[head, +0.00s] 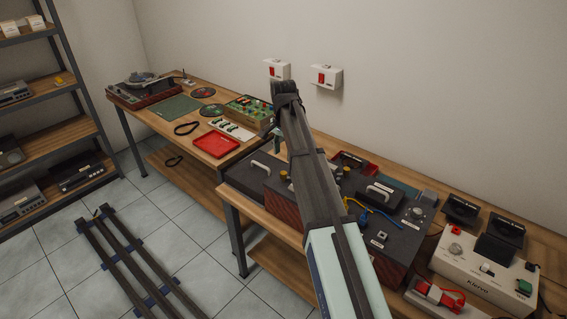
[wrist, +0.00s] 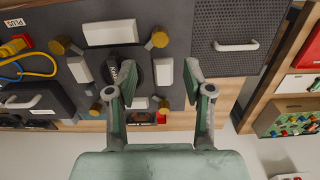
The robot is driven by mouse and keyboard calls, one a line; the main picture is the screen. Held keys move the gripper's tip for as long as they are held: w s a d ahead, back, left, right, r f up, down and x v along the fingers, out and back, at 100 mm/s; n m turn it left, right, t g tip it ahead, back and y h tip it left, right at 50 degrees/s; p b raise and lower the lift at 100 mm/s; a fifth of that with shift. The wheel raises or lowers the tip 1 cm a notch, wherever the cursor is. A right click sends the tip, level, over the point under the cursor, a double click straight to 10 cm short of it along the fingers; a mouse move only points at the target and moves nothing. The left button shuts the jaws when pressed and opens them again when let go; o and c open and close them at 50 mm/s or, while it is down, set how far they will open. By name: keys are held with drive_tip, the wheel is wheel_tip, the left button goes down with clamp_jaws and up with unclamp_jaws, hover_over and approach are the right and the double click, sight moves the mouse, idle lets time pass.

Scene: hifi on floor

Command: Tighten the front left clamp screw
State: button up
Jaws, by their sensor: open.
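My gripper (wrist: 160,72) is open and empty in the wrist view, its two fingers spread over a dark panel (wrist: 190,20). Several yellow clamp knobs stand on this panel around a dark round part and white blocks. By the turned layout of the wrist view, the upper right knob (wrist: 158,40) seems to be the front left clamp screw. It is just above the fingertips in the picture, apart from them. In the head view my gripper (head: 277,138) is partly hidden by my arm. A yellow knob (head: 283,174) shows left of the arm; my arm hides part of the clamp area.
A grille panel with a white handle (wrist: 236,46) lies beside the clamps. Yellow and blue cables (head: 372,214) lie right of my arm. A red tray (head: 215,144) and a green board (head: 249,108) are on the left bench. The wall stands behind.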

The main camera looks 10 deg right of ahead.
drive_tip(key=shift+r, duration=1.5)
